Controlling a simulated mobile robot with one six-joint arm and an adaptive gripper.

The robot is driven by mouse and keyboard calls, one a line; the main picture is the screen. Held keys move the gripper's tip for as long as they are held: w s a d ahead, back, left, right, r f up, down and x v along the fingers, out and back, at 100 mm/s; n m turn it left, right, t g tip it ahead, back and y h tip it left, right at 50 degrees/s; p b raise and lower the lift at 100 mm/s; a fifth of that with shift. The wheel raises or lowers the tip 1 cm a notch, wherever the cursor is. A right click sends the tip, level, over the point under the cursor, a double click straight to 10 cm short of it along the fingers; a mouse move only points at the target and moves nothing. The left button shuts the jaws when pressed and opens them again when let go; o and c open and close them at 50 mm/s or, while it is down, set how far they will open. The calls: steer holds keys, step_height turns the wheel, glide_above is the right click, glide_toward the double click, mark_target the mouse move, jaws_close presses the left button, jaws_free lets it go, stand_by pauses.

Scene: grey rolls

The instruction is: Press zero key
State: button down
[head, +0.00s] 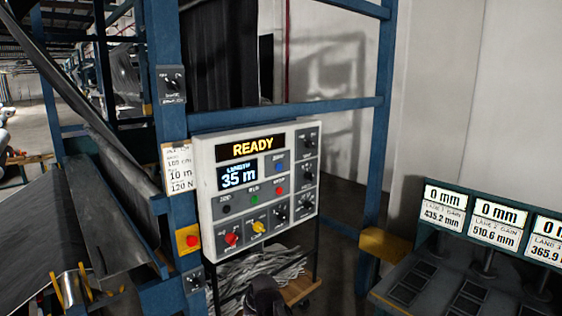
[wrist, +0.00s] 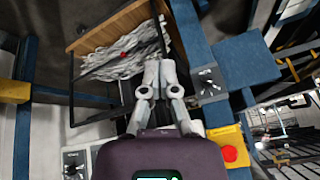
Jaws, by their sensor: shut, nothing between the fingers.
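The light grey control panel (head: 207,150) stands upright on the blue frame in the head view. It has a READY display (head: 251,146) and a screen reading LENGTH 35 m (head: 239,176). My gripper (wrist: 160,75) is shut and empty in the wrist view, over the shelf below the panel. In the head view a dark part of my arm shows at the bottom, below the panel. The panel's buttons are not in the wrist view.
Several knobs and coloured buttons surround the panel's middle. A yellow box with a red button (head: 188,239) sits on the blue post at left; it also shows in the wrist view (wrist: 216,136). Grey scrap (wrist: 125,68) lies below the panel. A gauge bench (head: 400,303) stands right.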

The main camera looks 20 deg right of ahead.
steer(key=w+d+r+m+t+p, duration=0.2)
steer(key=w+d+r+t+p, duration=0.2)
steer(key=w+r, duration=0.55)
steer(key=m+t+h+p, duration=0.9)
steer(key=h, duration=0.1)
glide_toward(279, 167)
steer(key=s+d+r, duration=0.1)
steer(key=s+d, duration=0.2)
steer(key=d, duration=0.5)
steer(key=shift+w+d+r, duration=0.1)
steer(key=shift+w+r, duration=0.1)
steer(key=shift+w, duration=0.1)
steer(key=shift+w+a, duration=0.5)
steer(key=shift+w, duration=0.85)
steer(key=shift+w+a, duration=0.55)
steer(key=shift+w, duration=0.8)
steer(key=shift+w+a, duration=0.5)
steer(key=shift+w, duration=0.8)
